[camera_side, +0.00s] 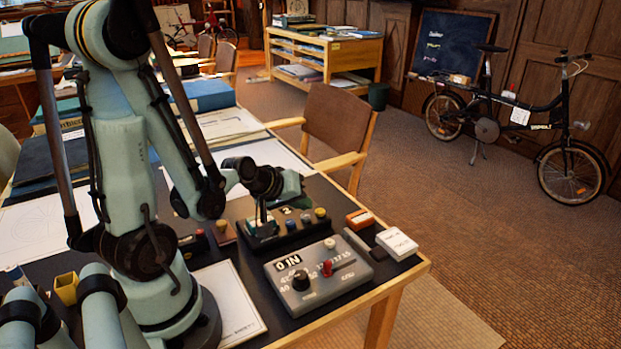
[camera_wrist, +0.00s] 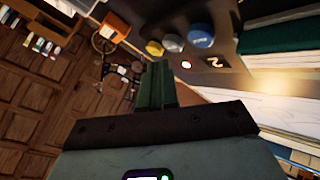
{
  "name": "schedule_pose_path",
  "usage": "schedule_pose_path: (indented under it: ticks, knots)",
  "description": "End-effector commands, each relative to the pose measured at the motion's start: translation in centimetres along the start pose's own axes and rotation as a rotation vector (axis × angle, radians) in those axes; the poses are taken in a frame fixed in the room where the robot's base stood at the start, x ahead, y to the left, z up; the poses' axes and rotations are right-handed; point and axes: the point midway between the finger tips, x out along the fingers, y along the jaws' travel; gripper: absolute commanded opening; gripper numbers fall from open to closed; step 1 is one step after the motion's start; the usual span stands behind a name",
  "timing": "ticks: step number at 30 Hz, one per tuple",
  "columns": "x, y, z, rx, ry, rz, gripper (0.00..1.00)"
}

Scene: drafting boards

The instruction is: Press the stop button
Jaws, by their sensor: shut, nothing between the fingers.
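A black control box (camera_side: 283,237) stands on the dark desk top and bears a row of round buttons. Its yellow button (camera_side: 320,212), grey button (camera_side: 305,219) and blue button (camera_side: 291,225) show to the right of my gripper (camera_side: 262,221). In the wrist view the yellow button (camera_wrist: 154,48), grey button (camera_wrist: 172,43) and blue button (camera_wrist: 201,35) lie beyond my shut, empty fingers (camera_wrist: 158,68). A small lit red lamp (camera_wrist: 186,65) and a label with a 2 (camera_wrist: 213,62) are beside them. No marking that reads stop is legible. I cannot tell whether the fingertips touch the box.
A grey box (camera_side: 318,285) with a black knob (camera_side: 301,280) and a red lever (camera_side: 327,268) stands in front. An orange box (camera_side: 360,219) and a white box (camera_side: 397,244) lie to the right near the desk edge. A chair (camera_side: 337,125) stands behind.

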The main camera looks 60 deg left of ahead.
Motion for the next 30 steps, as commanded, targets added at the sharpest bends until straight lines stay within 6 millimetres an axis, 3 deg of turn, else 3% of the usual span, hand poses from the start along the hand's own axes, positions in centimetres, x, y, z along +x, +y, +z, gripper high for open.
schedule_pose_path:
  ticks: [19,30]
  knots:
    - [-3.2,2.3,-2.3,0.000,0.000,0.000,0.00]
    - [-3.5,2.5,-2.5,0.000,0.000,0.000,0.00]
